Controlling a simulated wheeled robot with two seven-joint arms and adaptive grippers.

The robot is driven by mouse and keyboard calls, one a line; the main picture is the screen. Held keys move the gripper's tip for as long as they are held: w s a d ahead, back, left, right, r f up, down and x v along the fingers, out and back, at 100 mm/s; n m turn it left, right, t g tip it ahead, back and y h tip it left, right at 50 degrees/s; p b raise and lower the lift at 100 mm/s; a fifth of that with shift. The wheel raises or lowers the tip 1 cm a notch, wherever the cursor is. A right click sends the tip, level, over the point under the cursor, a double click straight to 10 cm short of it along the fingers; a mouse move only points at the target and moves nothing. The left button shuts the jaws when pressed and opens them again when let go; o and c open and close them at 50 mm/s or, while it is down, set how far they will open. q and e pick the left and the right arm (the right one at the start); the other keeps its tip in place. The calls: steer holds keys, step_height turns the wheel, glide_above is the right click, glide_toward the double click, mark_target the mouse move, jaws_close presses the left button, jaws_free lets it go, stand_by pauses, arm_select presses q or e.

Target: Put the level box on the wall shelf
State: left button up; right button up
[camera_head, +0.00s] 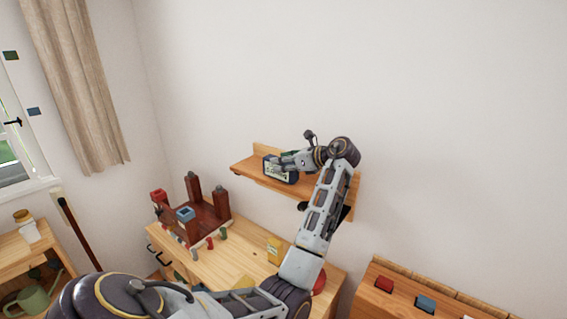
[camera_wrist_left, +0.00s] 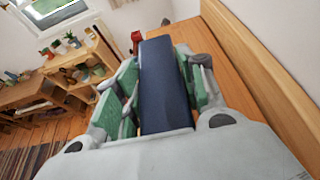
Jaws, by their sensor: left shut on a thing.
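The wooden wall shelf (camera_head: 249,169) is fixed to the white wall above the desk, and it also shows in the left wrist view (camera_wrist_left: 222,55). My left gripper (camera_head: 287,162) is at the shelf, its arm coming up in front of the shelf's right part. In the left wrist view the gripper (camera_wrist_left: 163,85) is shut on a dark blue box (camera_wrist_left: 164,88), with green-padded fingers on both sides. In the head view the box (camera_head: 273,170) is at the shelf's front, left of centre. I cannot tell whether its underside touches the board. My right gripper is not in view.
A wooden desk (camera_head: 212,264) stands below, with a dark red wooden rack (camera_head: 207,217) and a yellow box (camera_head: 274,250) on it. A lower cabinet at right carries a red box (camera_head: 384,284) and a blue box (camera_head: 425,304). The shelf's left end looks bare.

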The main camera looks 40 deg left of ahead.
arm_select(q)
steer(key=shift+f, duration=0.3)
steer(key=o, duration=1.1)
steer(key=shift+o, duration=0.2)
steer(key=shift+d+r, duration=0.1)
steer(key=shift+r, duration=0.3)
steer(key=b+v, duration=0.2)
steer(key=v, duration=1)
steer(key=shift+b, duration=0.3)
